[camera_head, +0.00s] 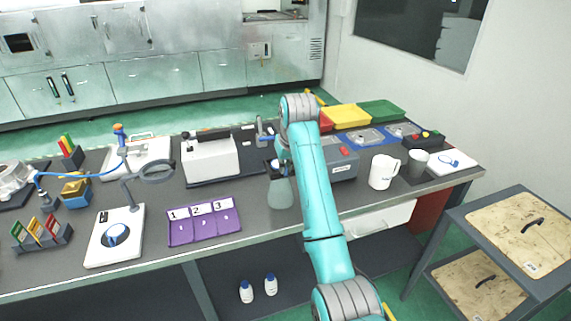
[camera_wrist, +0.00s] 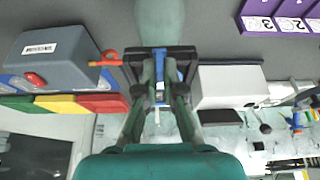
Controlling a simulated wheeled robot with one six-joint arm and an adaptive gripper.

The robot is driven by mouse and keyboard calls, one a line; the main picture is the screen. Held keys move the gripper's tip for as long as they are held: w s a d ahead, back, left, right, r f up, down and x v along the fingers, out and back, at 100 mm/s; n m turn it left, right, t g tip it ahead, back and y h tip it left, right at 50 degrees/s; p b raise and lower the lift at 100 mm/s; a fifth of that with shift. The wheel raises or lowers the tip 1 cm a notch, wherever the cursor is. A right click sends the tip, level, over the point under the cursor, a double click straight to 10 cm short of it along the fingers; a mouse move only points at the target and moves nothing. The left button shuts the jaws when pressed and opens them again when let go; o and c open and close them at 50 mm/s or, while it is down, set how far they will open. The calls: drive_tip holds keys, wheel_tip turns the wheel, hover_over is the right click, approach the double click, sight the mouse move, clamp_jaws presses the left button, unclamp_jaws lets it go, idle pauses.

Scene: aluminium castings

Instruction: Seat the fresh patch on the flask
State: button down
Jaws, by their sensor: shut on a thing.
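The flask (camera_head: 281,193) is a grey-green, translucent vessel, wide at the bottom, at the middle of the bench. My gripper (camera_head: 277,165) is at its top, shut on it. In the wrist view the flask (camera_wrist: 161,22) runs from the top edge down to my gripper (camera_wrist: 158,72), narrowing between the fingers. A small blue piece shows between the fingers there; I cannot tell what it is. I cannot make out a patch for certain. Whether the flask's base touches the bench is unclear.
A grey box with a red button (camera_head: 344,152) stands close to the right of my gripper. A white machine (camera_head: 209,158) is to the left, with a purple numbered mat (camera_head: 206,237) in front. A white mug (camera_head: 383,171) and coloured trays (camera_head: 346,117) lie farther right.

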drive_tip(key=shift+f, duration=0.45)
drive_tip(key=c, duration=1.2)
unclamp_jaws()
drive_tip(key=shift+f, duration=0.1)
drive_tip(key=shift+c, duration=0.2)
drive_tip(key=a+v, duration=0.1)
drive_tip(key=v, duration=0.6)
drive_tip(key=shift+d+r, duration=0.25)
drive_tip(key=shift+d, duration=0.3)
drive_tip(key=shift+s, duration=0.2)
